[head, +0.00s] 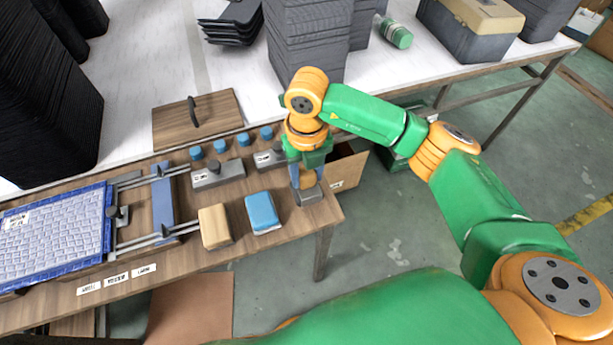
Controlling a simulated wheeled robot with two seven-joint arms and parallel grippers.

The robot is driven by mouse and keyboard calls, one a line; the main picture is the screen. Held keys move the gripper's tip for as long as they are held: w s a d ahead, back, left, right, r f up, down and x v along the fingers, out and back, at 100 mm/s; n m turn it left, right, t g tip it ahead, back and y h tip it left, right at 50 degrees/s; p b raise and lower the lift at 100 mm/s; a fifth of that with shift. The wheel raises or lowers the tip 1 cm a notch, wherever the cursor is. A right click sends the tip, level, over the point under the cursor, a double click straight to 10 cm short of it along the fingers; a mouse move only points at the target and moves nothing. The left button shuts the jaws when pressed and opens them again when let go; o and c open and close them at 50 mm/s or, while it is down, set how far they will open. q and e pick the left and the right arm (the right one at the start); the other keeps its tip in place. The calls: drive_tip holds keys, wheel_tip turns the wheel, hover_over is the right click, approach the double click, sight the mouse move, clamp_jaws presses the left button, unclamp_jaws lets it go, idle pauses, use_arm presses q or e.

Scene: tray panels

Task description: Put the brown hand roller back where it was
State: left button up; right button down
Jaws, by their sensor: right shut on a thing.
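My right gripper (306,176) points down at the right end of the wooden bench and is shut on a grey-brown piece (308,195). The piece is low, at or just above the bench top. The fingers hide most of it, so I cannot tell its full shape or whether it is the brown hand roller. A tan block (214,226) and a blue block (262,213) lie on the bench to its left. My left gripper is not in view.
Two grey blocks with dark knobs (218,175) and several small blue cylinders (218,146) stand behind. A blue-framed panel (55,238) and rails (150,238) fill the bench's left. A wooden lid (197,118) and dark tray stacks (303,40) are at the back.

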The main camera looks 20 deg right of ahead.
sight(307, 187)
wheel_tip(307, 187, down, 2)
drive_tip(key=shift+a+f+p, duration=0.1)
drive_tip(key=shift+f+p, duration=0.1)
drive_tip(key=shift+p, duration=0.1)
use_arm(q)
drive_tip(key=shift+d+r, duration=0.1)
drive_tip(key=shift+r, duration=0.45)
use_arm(e)
drive_tip(key=shift+f, duration=0.1)
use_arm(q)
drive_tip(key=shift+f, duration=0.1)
use_arm(e)
drive_tip(key=shift+f+b, duration=0.25)
drive_tip(key=shift+b, duration=0.1)
drive_tip(key=shift+s+f+b, duration=0.25)
drive_tip(key=shift+f+b, duration=0.1)
drive_tip(key=shift+b, duration=0.05)
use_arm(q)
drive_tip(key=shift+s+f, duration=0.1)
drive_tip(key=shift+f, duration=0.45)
use_arm(e)
drive_tip(key=shift+c, duration=1.8)
unclamp_jaws()
drive_tip(key=shift+s, duration=0.1)
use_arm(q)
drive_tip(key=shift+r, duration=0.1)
use_arm(e)
drive_tip(key=shift+r, duration=0.1)
